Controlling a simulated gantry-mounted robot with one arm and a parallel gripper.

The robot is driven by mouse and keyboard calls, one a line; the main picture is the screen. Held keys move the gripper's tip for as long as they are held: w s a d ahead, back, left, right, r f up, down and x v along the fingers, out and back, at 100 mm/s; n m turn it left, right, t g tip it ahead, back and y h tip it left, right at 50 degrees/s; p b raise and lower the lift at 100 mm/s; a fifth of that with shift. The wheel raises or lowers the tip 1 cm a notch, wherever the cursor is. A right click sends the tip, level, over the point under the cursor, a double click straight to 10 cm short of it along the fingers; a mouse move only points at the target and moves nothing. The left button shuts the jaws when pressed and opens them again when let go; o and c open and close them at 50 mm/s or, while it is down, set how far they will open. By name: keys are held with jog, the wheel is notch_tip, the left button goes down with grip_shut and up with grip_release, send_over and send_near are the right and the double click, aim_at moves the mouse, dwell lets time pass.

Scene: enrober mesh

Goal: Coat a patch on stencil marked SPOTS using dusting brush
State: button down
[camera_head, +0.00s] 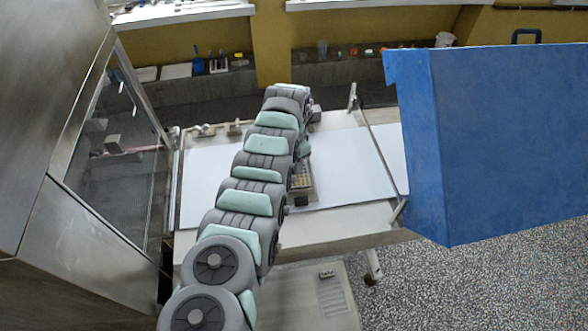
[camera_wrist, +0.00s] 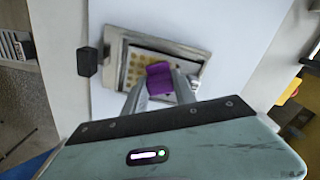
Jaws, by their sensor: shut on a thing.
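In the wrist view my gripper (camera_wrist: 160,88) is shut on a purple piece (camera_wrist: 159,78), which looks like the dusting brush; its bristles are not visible. No SPOTS lettering is readable. In the head view the stencil (camera_head: 301,180) shows partly beside my arm on the white sheet, and my gripper is hidden behind the arm.
A black block (camera_wrist: 87,62) is beside the stencil frame, also visible in the head view (camera_head: 301,201). The white sheet (camera_head: 350,160) is clear to the right. A blue panel (camera_head: 500,140) stands at the right, and a metal-framed glass machine (camera_head: 110,150) at the left.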

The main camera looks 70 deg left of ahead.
jog(key=shift+w+a+b, duration=0.1)
jog(key=shift+a+b, duration=0.25)
jog(key=shift+b, duration=0.25)
jog(key=shift+r, duration=0.1)
notch_tip(320, 180, up, 6)
jog(key=p, duration=0.6)
jog(key=shift+r+p, duration=0.9)
jog(key=shift+r, duration=0.6)
jog(key=shift+w+d, duration=0.1)
